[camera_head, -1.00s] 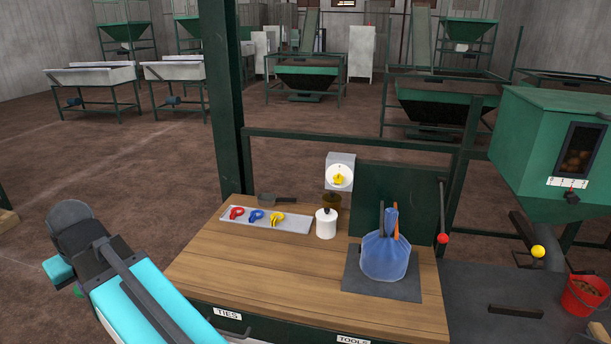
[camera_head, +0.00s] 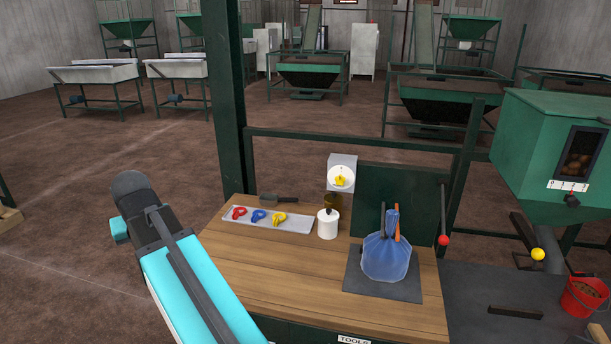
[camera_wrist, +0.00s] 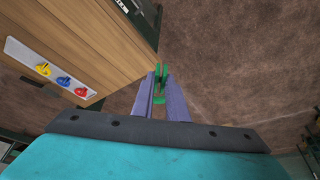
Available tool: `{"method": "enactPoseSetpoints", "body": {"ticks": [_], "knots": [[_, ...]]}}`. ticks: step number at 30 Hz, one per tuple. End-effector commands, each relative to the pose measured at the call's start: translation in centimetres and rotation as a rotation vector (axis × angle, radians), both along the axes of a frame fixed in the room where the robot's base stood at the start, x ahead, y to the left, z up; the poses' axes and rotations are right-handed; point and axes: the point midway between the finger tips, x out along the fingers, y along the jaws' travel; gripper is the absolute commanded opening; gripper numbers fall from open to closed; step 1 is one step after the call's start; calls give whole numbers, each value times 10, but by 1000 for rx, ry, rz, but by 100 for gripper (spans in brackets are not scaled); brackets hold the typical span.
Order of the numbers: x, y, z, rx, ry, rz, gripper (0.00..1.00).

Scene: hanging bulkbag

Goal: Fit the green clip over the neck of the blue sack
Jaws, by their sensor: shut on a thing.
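The blue sack (camera_head: 385,260) stands on a dark square plate (camera_head: 362,290) at the right of the wooden bench. Its gathered neck (camera_head: 392,221) points up between a dark upright and an orange upright. My gripper (camera_wrist: 161,84) shows in the wrist view, its two fingers shut on the green clip (camera_wrist: 162,75). The clip sticks out at the fingertips, above brown floor just off the bench's edge, well apart from the sack. In the head view my arm is at the lower left, and the gripper's fingers and clip cannot be made out.
A grey tray (camera_head: 300,226) holds red, blue and yellow clips; it also shows in the wrist view (camera_wrist: 22,53). A white spool (camera_head: 327,226), a scoop (camera_head: 275,199) and a dial box (camera_head: 341,173) stand behind. The bench's front middle (camera_head: 290,275) is clear.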

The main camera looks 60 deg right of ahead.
Motion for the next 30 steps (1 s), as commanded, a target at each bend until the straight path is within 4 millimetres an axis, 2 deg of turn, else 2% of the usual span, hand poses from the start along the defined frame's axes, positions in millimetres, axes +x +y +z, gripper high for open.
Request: {"method": "enactPoseSetpoints", "body": {"ticks": [1,3,14,23,30], "knots": [[-2,-19,5,0,1,-47,0],[-7,-43,8,0,1,-111,0],[-47,-163,26,0,1,-438,0],[-98,-256,41,-1,0,-711,0],[-149,-323,53,0,1,-927,0]]}}
